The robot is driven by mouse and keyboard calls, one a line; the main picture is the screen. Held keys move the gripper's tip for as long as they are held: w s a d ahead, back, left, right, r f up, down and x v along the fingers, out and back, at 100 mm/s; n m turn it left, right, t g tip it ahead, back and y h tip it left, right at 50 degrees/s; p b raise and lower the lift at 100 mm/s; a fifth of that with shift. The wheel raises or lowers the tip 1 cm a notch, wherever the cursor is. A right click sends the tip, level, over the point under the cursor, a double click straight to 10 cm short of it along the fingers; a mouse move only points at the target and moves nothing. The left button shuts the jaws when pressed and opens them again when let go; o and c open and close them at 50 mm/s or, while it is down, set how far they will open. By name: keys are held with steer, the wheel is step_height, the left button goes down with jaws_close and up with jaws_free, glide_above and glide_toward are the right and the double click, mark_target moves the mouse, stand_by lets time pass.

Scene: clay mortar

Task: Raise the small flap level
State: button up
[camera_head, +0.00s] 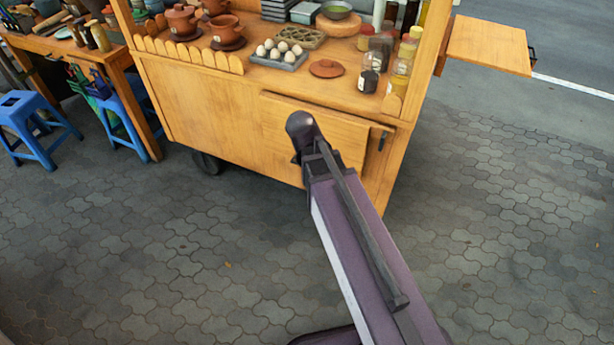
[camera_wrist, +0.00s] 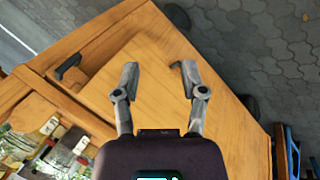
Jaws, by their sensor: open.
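A small wooden flap (camera_head: 346,143) hangs down flat against the front of the wooden cart, below the counter's right part. A dark handle or bracket (camera_head: 382,140) sits near its upper right; it also shows in the wrist view (camera_wrist: 68,66). The flap's face fills the middle of the wrist view (camera_wrist: 150,95). My gripper (camera_wrist: 157,70) is open and empty, its two fingers apart over this wood. I cannot tell whether they touch it. In the head view my arm hides part of the flap and the fingers.
The cart counter (camera_head: 250,85) carries a tray of eggs (camera_head: 279,54), a clay lid (camera_head: 326,68), clay pots and several jars (camera_head: 400,75). A level side board (camera_head: 488,45) sticks out at the right. Blue stools (camera_head: 35,125) stand at left. The paving in front is clear.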

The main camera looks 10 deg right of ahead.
steer(key=w+a+f+n+t+h+b, duration=0.1)
steer(key=w+f+t+h+b, duration=0.15)
steer(key=w+f+b, duration=0.5)
steer(key=w+a+f+n+t+h+b, duration=0.15)
steer(key=f+h+b, duration=0.25)
steer(key=f+b, duration=0.7)
steer(key=w+a+f+n+t+h+b, duration=0.2)
steer(key=w+a+f+t+h+b, duration=0.2)
steer(key=b, duration=1.9)
steer(key=w+a+f, duration=0.3)
steer(key=a, duration=0.3)
steer(key=shift+w+a+f, duration=0.15)
steer(key=shift+a+f, duration=0.05)
steer(key=shift+a, duration=0.05)
steer(key=shift+w+d+n, duration=0.1)
steer(key=shift+n, duration=0.15)
steer(key=x, duration=1.3)
steer(key=shift+w+d+r, duration=0.2)
steer(key=shift+w+r, duration=0.05)
steer(key=shift+r, duration=0.05)
steer(key=shift+c, duration=0.2)
jaws_close()
